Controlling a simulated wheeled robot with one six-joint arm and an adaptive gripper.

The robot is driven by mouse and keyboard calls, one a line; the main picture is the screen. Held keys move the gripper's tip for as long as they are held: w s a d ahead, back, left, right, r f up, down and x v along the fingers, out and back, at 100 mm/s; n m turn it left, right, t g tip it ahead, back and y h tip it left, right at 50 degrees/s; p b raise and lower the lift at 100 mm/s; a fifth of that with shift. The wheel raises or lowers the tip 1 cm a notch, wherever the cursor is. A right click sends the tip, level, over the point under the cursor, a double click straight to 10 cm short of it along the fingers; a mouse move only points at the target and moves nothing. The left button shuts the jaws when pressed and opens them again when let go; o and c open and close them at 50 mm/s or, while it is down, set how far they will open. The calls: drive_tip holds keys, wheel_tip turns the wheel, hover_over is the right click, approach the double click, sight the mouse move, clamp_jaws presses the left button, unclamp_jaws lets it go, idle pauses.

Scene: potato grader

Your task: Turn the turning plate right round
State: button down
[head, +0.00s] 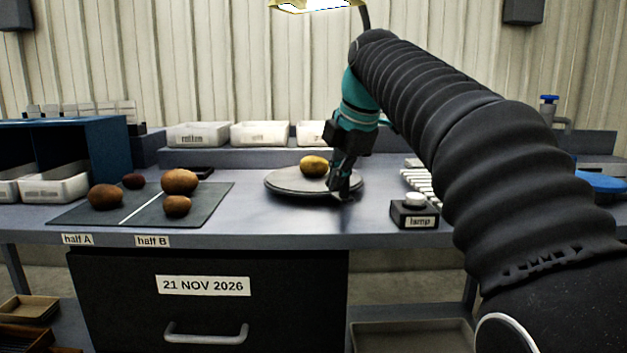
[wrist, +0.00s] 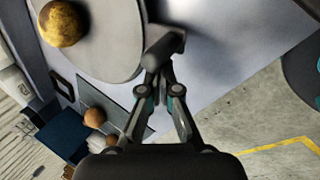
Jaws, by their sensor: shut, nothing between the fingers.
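The turning plate (head: 288,184) is a round grey disc on the middle of the bench. A yellow-brown potato (head: 314,166) lies on it, right of the middle and towards the back. My gripper (head: 344,192) points down at the plate's right front edge. In the wrist view the plate (wrist: 105,50) fills the top left, with the potato (wrist: 63,24) on it. There my gripper (wrist: 158,65) is shut and empty, its tips beside a grey peg (wrist: 166,44) at the plate's rim. I cannot tell whether they touch. The fingers hide part of the rim.
A dark mat (head: 212,199) with several brown potatoes lies left of the plate. A lamp switch box (head: 414,214) stands to the right, near the front edge. White bins (head: 260,133) line the back. The bench front (head: 290,226) before the plate is clear.

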drive_tip(key=shift+d, duration=0.75)
drive_tip(key=w+d, duration=0.1)
drive_tip(key=d, duration=0.1)
drive_tip(key=w+d+p, duration=0.1)
drive_tip(key=w+d, duration=0.1)
drive_tip(key=w+d+p, duration=0.1)
drive_tip(key=d, duration=0.2)
drive_tip(key=shift+w, duration=0.4)
drive_tip(key=w+d, duration=0.1)
drive_tip(key=w, duration=0.1)
drive_tip(key=w+d, duration=0.1)
drive_tip(key=w, duration=0.2)
drive_tip(key=w+d, duration=0.1)
drive_tip(key=w, duration=0.2)
drive_tip(key=s+a, duration=0.1)
drive_tip(key=a, duration=0.8)
drive_tip(key=s+a, duration=0.2)
drive_tip(key=a, duration=0.7)
drive_tip(key=s+a, duration=0.2)
drive_tip(key=a, duration=0.7)
drive_tip(key=shift+s+a, duration=0.15)
drive_tip(key=shift+s, duration=0.1)
